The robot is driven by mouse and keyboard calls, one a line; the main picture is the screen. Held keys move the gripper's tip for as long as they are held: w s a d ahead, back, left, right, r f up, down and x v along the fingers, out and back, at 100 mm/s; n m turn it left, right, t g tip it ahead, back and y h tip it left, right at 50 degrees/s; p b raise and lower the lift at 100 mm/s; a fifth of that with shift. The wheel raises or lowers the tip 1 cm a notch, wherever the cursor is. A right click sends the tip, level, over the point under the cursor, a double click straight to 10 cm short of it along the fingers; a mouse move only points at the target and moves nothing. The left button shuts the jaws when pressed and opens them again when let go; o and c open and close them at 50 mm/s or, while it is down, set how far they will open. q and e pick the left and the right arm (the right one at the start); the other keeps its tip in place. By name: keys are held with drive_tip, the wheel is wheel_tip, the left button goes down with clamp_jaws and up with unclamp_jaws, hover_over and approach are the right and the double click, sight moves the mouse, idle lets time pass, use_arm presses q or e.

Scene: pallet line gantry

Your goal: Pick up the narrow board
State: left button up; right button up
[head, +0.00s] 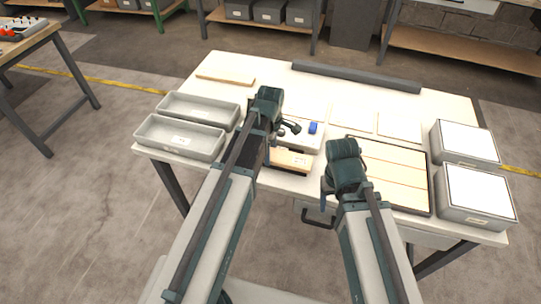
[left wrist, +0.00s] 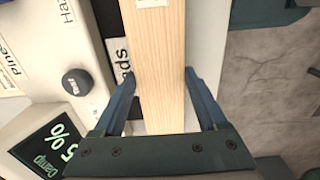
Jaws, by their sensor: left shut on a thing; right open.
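The narrow board (left wrist: 158,40) is a pale wooden strip with a small white label, seen in the left wrist view. My left gripper (left wrist: 161,78) is shut on it, one blue finger against each long edge. In the head view a light wooden piece (head: 290,161) shows just right of my left gripper (head: 267,153) and appears to be this board; my arm hides part of it. My right gripper (head: 325,193) is open, near the front edge of the table, left of the framed tray of boards; its fingers are mostly hidden by its wrist.
A device with a dark knob (left wrist: 75,82) and a "Damp 5%" display (left wrist: 47,147) lies beside the board. Two grey bins (head: 180,138) stand left. A framed tray (head: 432,188) of boards and white-topped boxes (head: 476,192) stand right. Another board (head: 226,77) lies at the back left.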

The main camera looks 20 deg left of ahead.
use_arm(q)
clamp_jaws()
drive_tip(key=shift+r, duration=0.15)
wheel_tip(320, 180, up, 10)
drive_tip(key=p, duration=1)
